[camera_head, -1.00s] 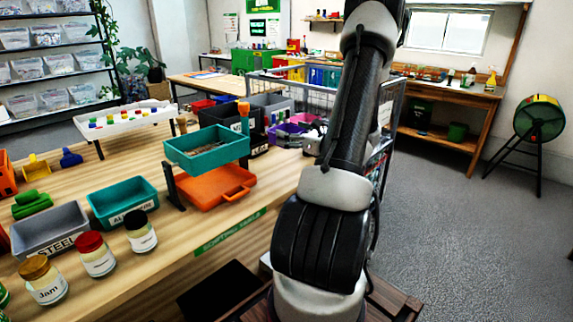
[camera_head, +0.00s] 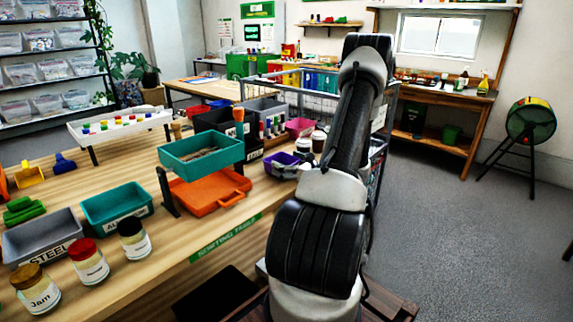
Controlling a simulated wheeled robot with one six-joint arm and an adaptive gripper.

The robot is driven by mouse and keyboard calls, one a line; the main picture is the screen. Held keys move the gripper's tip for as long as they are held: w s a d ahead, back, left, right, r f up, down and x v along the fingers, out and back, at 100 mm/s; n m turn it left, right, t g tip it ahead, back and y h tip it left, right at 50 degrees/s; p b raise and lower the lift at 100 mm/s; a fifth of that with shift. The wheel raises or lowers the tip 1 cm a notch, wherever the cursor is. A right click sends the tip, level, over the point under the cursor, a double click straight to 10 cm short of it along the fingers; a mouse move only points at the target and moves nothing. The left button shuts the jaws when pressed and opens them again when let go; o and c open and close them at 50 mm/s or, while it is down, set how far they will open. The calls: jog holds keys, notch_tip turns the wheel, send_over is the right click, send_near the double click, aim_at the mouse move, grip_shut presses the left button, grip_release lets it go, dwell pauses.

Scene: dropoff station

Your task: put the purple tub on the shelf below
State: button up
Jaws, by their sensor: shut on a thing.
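The purple tub (camera_head: 281,165) is small and open, over or near the far right side of the sorting table, just left of my arm. My gripper (camera_head: 299,166) is mostly hidden behind my arm. A small dark part of it shows at the tub's right side, and it is shut on the tub there. Whether the tub touches the table is unclear. No shelf directly below the tub is visible; the sorting table (camera_head: 120,184) and my arm cover that area.
A teal tray (camera_head: 201,166) stands raised above an orange case (camera_head: 212,201). Dark-topped jars (camera_head: 318,141) and a pink tub (camera_head: 300,126) are behind the purple tub. A wire cage (camera_head: 285,85) stands beyond. A workbench (camera_head: 440,91) is at right.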

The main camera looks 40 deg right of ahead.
jog(key=shift+f, duration=0.15)
jog(key=o, duration=0.8)
jog(key=shift+s, duration=0.1)
